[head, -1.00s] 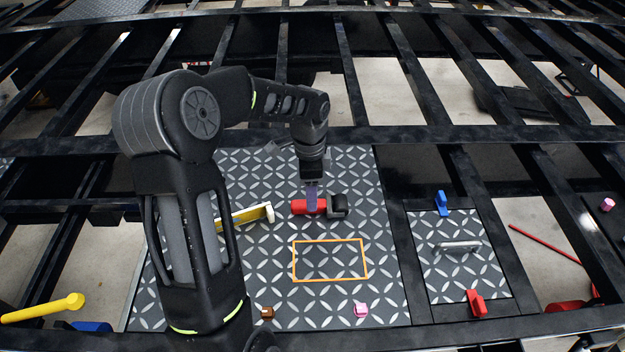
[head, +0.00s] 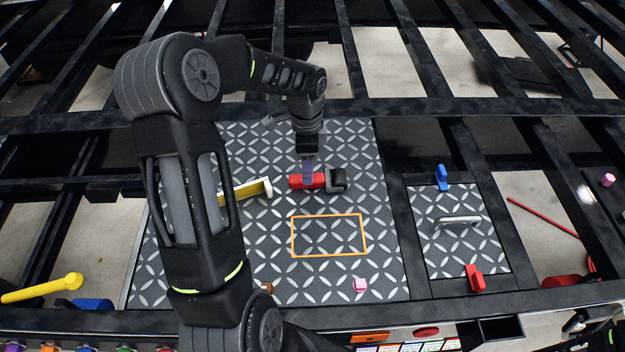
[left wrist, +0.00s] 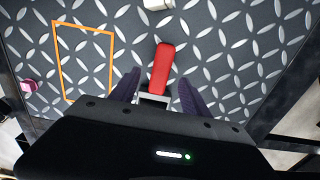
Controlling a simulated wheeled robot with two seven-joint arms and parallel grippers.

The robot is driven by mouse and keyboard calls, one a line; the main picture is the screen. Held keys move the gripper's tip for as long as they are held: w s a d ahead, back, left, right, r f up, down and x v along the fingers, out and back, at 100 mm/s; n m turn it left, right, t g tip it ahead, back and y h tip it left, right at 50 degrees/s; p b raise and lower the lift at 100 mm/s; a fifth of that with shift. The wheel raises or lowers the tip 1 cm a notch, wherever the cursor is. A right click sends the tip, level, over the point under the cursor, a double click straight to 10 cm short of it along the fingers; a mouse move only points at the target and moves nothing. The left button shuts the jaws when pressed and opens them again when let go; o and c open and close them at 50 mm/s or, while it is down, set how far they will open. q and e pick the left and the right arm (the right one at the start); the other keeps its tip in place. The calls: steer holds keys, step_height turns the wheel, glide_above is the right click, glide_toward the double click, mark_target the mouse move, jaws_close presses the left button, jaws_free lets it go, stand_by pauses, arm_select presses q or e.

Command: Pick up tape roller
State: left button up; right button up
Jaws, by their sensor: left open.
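The tape roller, with a red handle (head: 296,181) and a dark grey head (head: 338,180), lies on the patterned metal plate (head: 270,290). My left gripper (head: 308,172) points down over the handle, near the head end. In the left wrist view the open fingers (left wrist: 158,92) stand on either side of the handle's near end, and the red handle (left wrist: 162,68) reaches away from them. A pale metal part shows between the fingers. The head is hidden there by the gripper body. Whether the fingers touch the handle I cannot tell. My right gripper is not in view.
A yellow and white tool (head: 245,190) lies just left of the handle. An orange outline (head: 330,236) marks bare plate in front. A pink piece (head: 360,285) sits nearer. A smaller panel (head: 460,260) with a grey handle, blue latch and red latch is at right.

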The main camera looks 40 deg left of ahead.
mark_target(316, 181)
arm_select(q)
step_height(316, 181, down, 5)
steer(key=shift+w+f, duration=0.1)
stand_by(0.4)
steer(key=shift+c, duration=0.4)
jaws_close()
stand_by(0.5)
